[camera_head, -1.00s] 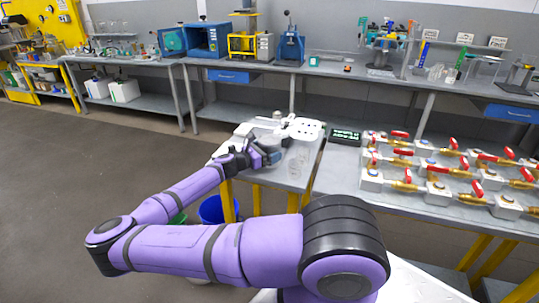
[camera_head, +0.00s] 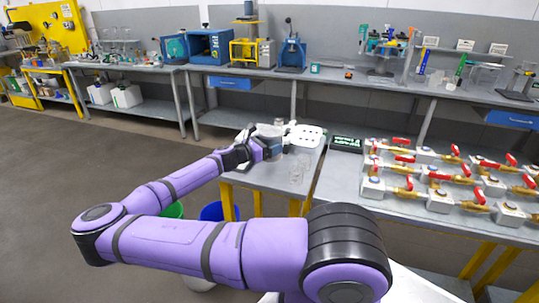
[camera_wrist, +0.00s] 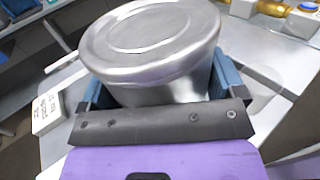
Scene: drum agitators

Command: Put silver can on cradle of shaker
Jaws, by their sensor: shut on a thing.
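The silver can (camera_wrist: 155,45) fills the middle of the wrist view, its round lid toward the camera. My gripper (camera_wrist: 155,85) is shut on it, with a blue finger on each side of the can. In the head view my gripper (camera_head: 266,148) is over the small table, and the can is too small and covered to make out clearly there. A white device with a flat plate (camera_head: 304,135), possibly the shaker, stands just beyond and right of my gripper. Its cradle cannot be made out.
A dark display with green text (camera_head: 346,143) lies to the right. Valves with red handles (camera_head: 440,170) cover the right bench. Blue (camera_head: 217,211) and green (camera_head: 172,211) bins stand below.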

